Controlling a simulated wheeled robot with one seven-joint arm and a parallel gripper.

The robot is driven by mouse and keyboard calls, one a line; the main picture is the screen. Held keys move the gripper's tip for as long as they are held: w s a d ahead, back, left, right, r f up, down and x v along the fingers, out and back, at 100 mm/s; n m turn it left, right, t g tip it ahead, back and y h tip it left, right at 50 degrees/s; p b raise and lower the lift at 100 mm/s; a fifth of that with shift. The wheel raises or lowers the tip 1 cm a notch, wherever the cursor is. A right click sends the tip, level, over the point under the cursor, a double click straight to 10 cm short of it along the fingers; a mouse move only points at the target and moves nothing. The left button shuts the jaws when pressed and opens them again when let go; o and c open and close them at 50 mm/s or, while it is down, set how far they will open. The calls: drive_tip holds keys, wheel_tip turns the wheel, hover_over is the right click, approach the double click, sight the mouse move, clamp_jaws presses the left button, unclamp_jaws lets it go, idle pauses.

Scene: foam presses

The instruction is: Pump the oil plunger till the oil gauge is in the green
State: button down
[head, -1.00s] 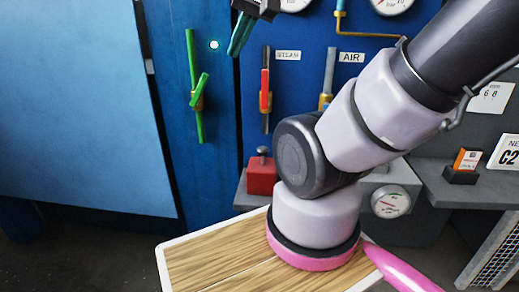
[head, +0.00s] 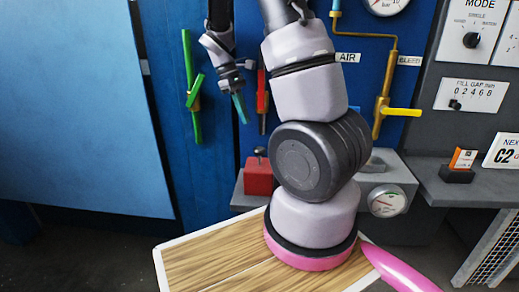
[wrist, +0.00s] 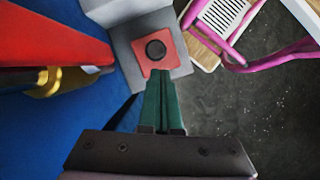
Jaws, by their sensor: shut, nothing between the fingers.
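The oil plunger is a red block (head: 258,181) with a dark round knob (head: 261,152) on top, on a grey ledge below the blue panel. The wrist view shows the red block (wrist: 142,66) and its black knob (wrist: 156,49) from above. The round oil gauge (head: 387,201) is on the grey housing to the right; its needle is too small to read. My gripper (head: 241,108) points down, above and slightly left of the knob in the head view. Its green fingers (wrist: 161,82) are together and empty, apart from the knob.
A red lever (head: 262,102) stands close to my gripper and looms at left in the wrist view (wrist: 50,38). A green valve handle (head: 194,90) is further left. A yellow handle (head: 400,112) is at right. A wood-topped surface (head: 205,265) lies in front.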

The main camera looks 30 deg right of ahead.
sight(259, 148)
drive_tip(key=shift+w+d+f+n+g+h, duration=0.1)
drive_tip(key=shift+d+f+n+g+h, duration=0.1)
drive_tip(key=shift+f, duration=0.2)
drive_tip(key=shift+w+d+f+n+g+h, duration=0.1)
drive_tip(key=shift+d+f+g, duration=0.1)
drive_tip(key=shift+f, duration=0.2)
drive_tip(key=shift+s+f, duration=0.1)
drive_tip(key=shift+x, duration=3.35)
drive_tip(key=shift+a, duration=0.1)
